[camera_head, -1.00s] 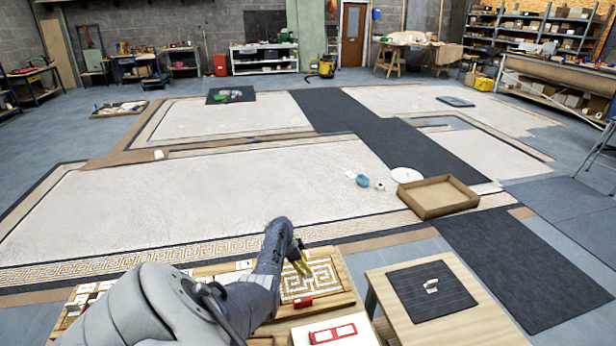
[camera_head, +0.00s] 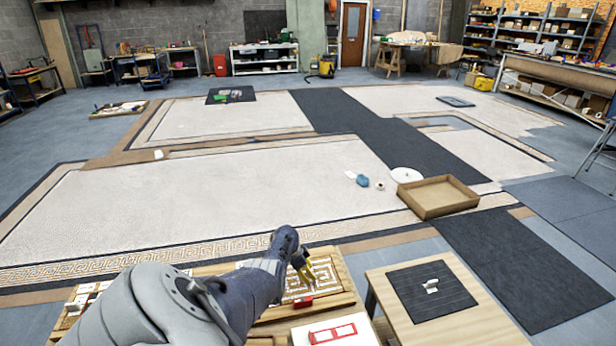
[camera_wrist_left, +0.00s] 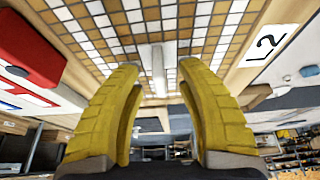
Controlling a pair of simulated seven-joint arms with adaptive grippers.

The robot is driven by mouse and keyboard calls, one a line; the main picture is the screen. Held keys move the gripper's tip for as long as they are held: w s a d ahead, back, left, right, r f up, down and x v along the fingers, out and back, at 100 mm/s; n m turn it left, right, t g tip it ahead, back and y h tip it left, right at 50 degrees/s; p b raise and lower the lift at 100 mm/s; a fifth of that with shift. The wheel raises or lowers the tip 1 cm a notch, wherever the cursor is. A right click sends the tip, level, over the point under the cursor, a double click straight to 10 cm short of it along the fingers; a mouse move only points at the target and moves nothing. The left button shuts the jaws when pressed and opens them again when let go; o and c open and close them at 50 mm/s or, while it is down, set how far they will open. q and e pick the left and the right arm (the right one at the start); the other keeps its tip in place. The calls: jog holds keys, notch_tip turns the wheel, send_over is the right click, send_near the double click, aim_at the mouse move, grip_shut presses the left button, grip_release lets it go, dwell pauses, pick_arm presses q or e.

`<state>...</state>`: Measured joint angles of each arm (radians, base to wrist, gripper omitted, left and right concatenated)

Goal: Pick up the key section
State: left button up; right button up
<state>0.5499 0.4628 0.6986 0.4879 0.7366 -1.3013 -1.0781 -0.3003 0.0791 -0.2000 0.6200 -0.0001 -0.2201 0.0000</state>
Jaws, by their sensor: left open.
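The key section, a brown-and-white mosaic panel with a meander pattern (camera_head: 322,269), lies in a wooden tray at the front of the head view. Its small square tiles fill the top of the left wrist view (camera_wrist_left: 215,22). A pale upright bar (camera_wrist_left: 158,72) shows between my fingers there, against the tiles. My left gripper (camera_head: 305,270) is over the panel's left part, its yellow fingers open. In the left wrist view the open fingers (camera_wrist_left: 158,80) stand on either side of the pale bar, without visible contact. My right gripper is not in view.
A red block (camera_head: 303,302) sits at the tray's front edge; it also shows in the wrist view (camera_wrist_left: 28,52). An "L2" label (camera_wrist_left: 268,45) is on the wood. A small table with a dark mat (camera_head: 410,308) stands right. A cardboard box (camera_head: 436,210) lies on the floor.

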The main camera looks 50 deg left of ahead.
pick_arm(q)
grip_shut()
jog(key=shift+r, duration=0.2)
dwell(0.5)
